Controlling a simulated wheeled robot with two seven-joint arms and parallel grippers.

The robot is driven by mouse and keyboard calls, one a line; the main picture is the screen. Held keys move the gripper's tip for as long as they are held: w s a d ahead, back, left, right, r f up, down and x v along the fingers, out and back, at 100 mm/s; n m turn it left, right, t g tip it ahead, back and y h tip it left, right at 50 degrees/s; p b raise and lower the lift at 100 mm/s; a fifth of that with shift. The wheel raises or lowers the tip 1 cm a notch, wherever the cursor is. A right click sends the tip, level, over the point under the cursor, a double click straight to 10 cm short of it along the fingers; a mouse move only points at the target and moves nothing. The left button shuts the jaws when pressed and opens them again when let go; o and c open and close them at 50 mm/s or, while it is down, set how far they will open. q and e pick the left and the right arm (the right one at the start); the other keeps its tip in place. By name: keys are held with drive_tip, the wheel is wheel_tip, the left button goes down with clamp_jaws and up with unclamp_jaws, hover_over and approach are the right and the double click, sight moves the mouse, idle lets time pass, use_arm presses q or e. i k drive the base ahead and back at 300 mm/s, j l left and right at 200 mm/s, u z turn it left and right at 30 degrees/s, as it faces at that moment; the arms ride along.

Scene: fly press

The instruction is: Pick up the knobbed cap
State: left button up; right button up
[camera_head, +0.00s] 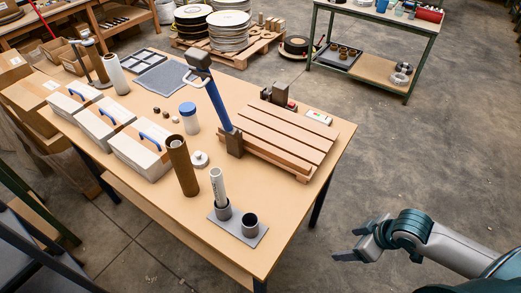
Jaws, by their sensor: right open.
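The knobbed cap looks to be the small pale round piece (200,159) lying on the wooden table (290,240), with a small raised middle. It sits right of a tall brown tube (181,165) and left of the base of a blue lever (218,103). My right gripper (347,245) is open and empty. It is off the table's right edge, over the floor, well apart from the cap. My left gripper is not in view.
A grey plate with two dark cups (250,225), one holding a pale tube (217,187), stands near the front. A slatted wooden board (285,135) lies right of the lever. White boxes with blue handles (140,150) line the left. A jar with a blue lid (189,118) stands behind the cap.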

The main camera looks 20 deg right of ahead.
sight(200, 161)
drive_tip(key=i+j, duration=0.55)
drive_tip(key=j, duration=0.2)
drive_tip(key=i+j, duration=0.6)
drive_tip(key=j, duration=0.1)
